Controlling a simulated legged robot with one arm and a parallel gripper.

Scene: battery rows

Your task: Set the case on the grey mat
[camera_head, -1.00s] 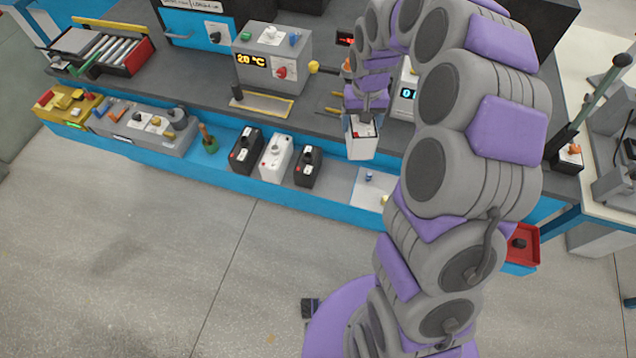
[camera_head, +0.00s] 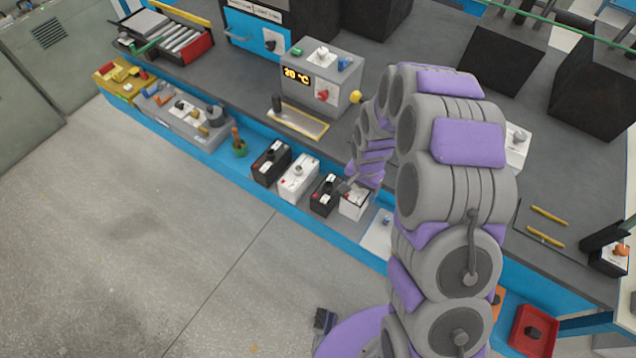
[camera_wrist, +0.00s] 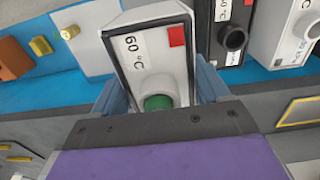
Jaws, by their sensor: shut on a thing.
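The held case is white with dark edges (camera_head: 355,204), at the right end of a row on the blue lower ledge. In the wrist view the case (camera_wrist: 150,55) shows a "60 °C" label, a red square and a green round knob. My gripper (camera_wrist: 160,88) is shut on it, with a finger along each side. In the head view my gripper (camera_head: 347,186) is partly hidden by my arm. The case is close beside a black case (camera_head: 324,196); I cannot tell whether its base touches the ledge. A pale grey sheet (camera_head: 374,240) lies right of it; I cannot tell if this is the mat.
A white case (camera_head: 298,178) and another black case (camera_head: 271,162) stand farther left. A grey temperature box (camera_head: 318,85) stands on the bench above. A red tray (camera_head: 533,331) is at lower right.

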